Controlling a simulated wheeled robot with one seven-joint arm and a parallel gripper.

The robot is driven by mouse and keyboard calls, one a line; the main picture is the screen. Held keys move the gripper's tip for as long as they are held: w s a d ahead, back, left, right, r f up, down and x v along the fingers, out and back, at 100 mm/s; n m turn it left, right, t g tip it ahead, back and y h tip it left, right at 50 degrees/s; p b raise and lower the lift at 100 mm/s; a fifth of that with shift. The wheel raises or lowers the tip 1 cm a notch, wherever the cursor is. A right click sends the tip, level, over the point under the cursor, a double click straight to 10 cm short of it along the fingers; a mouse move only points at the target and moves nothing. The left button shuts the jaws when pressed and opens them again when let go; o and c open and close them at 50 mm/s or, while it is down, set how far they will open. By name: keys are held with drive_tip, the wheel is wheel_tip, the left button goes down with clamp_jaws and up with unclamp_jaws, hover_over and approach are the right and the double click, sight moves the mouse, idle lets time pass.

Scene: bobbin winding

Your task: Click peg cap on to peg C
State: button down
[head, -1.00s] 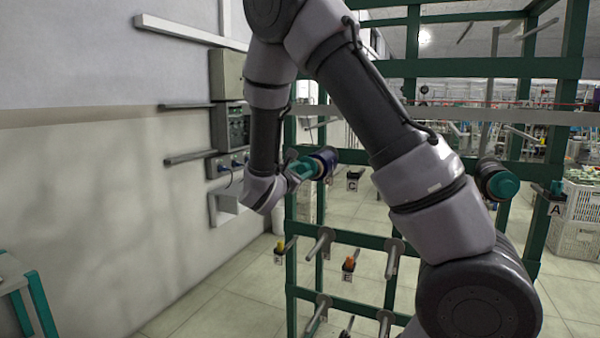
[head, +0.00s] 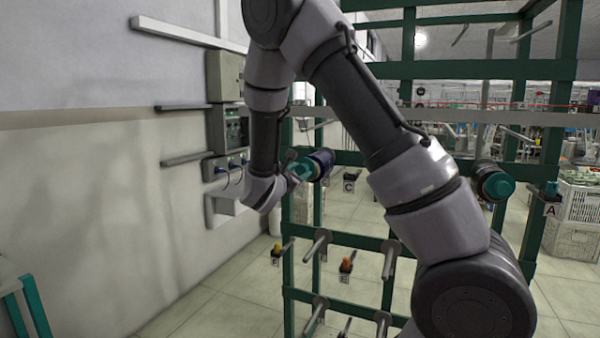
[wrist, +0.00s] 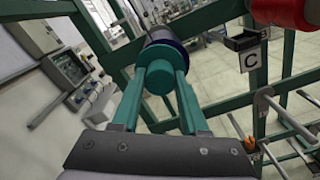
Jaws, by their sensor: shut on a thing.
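My gripper (wrist: 160,84) has two teal fingers and is shut on a round teal peg cap (wrist: 160,79). The cap is in front of the end of a dark blue bobbin (wrist: 166,48), roughly in line with it. I cannot tell whether the cap is seated, and the peg end is hidden behind it. In the head view my gripper (head: 298,171) is at the left end of the dark blue bobbin (head: 322,163) on the green rack. A small black holder labelled C (head: 350,185) is just right of the bobbin and looks empty in the wrist view (wrist: 247,40).
Another bobbin with a teal cap (head: 497,185) and holder A (head: 551,195) are at right. Bare pegs (head: 317,244) and holders with yellow (head: 277,248) and orange caps (head: 346,265) are below. A red bobbin (wrist: 285,10) is close at upper right. A wall-mounted control box (head: 230,128) is at left.

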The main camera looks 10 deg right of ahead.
drive_tip(key=shift+w+d, duration=0.15)
drive_tip(key=shift+w, duration=0.15)
drive_tip(key=shift+c, duration=1.7)
unclamp_jaws()
